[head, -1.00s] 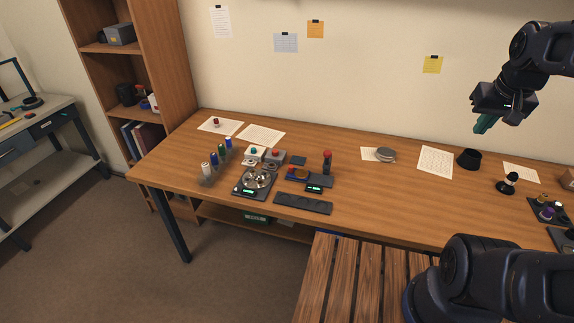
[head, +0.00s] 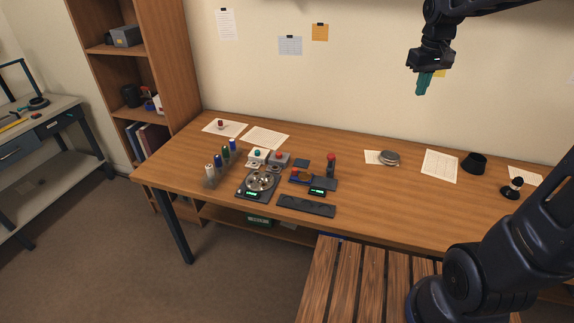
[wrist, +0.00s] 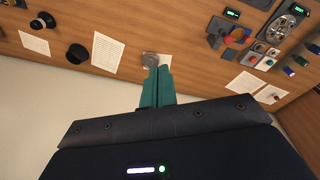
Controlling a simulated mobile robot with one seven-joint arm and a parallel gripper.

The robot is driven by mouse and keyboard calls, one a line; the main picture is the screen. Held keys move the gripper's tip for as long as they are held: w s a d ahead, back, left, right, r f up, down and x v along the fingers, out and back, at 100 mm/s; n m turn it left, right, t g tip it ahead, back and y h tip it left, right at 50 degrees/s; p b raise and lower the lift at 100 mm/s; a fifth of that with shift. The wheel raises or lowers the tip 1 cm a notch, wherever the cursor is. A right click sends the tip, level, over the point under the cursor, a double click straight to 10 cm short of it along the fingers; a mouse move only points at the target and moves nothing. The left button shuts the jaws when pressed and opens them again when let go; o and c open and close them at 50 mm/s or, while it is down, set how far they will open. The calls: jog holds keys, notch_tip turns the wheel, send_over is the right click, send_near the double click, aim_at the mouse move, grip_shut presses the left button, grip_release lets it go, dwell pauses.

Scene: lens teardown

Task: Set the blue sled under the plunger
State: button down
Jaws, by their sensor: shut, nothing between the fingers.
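The plunger (head: 331,163) is a dark upright post with a red top on a small dark press base (head: 326,184), near the middle of the workbench. A small blue piece, likely the blue sled (head: 297,178), lies just left of the press base, with some red on or beside it; it is too small to tell whether they touch. My gripper (head: 422,90) has teal fingers, shut and empty, high above the back of the bench, well right of the press. The shut fingertips show in the wrist view (wrist: 159,70), and the press parts show at its upper right.
Left of the press are a dark scale with a silver dish (head: 260,182), red and green button boxes (head: 278,160) and several coloured bottles (head: 217,160). A dark strip (head: 306,206) lies in front. A grey round disc (head: 388,158) and a black cup (head: 474,163) stand right; bench between is clear.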

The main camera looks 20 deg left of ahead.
aim_at(302, 174)
jog(key=w+a+f+n+g+h, duration=0.15)
jog(key=w+a+f, duration=0.35)
jog(key=a, duration=0.7)
jog(key=w+a+f+n+g, duration=0.1)
jog(key=w+a+f+n, duration=0.3)
jog(key=a, duration=0.8)
jog(key=s+a+f+n+h, duration=0.1)
jog(key=s+a+f+n, duration=0.1)
jog(key=a+f, duration=0.8)
jog(key=s+a+f+n+h, duration=0.1)
jog(key=s+a+f+n, duration=0.1)
jog(key=a+f, duration=0.9)
jog(key=a, duration=0.3)
jog(key=shift+s+f, duration=0.15)
jog(key=shift+s, duration=0.1)
jog(key=shift+h, duration=0.25)
jog(key=x, duration=0.9)
jog(key=shift+s+d+f, duration=0.15)
jog(key=shift+d+f, duration=0.05)
jog(key=shift+f, duration=0.1)
jog(key=d, duration=0.3)
jog(key=shift+s+f, duration=0.1)
jog(key=shift+s, duration=0.3)
jog(key=shift+s+d, duration=0.1)
jog(key=shift+d, duration=0.35)
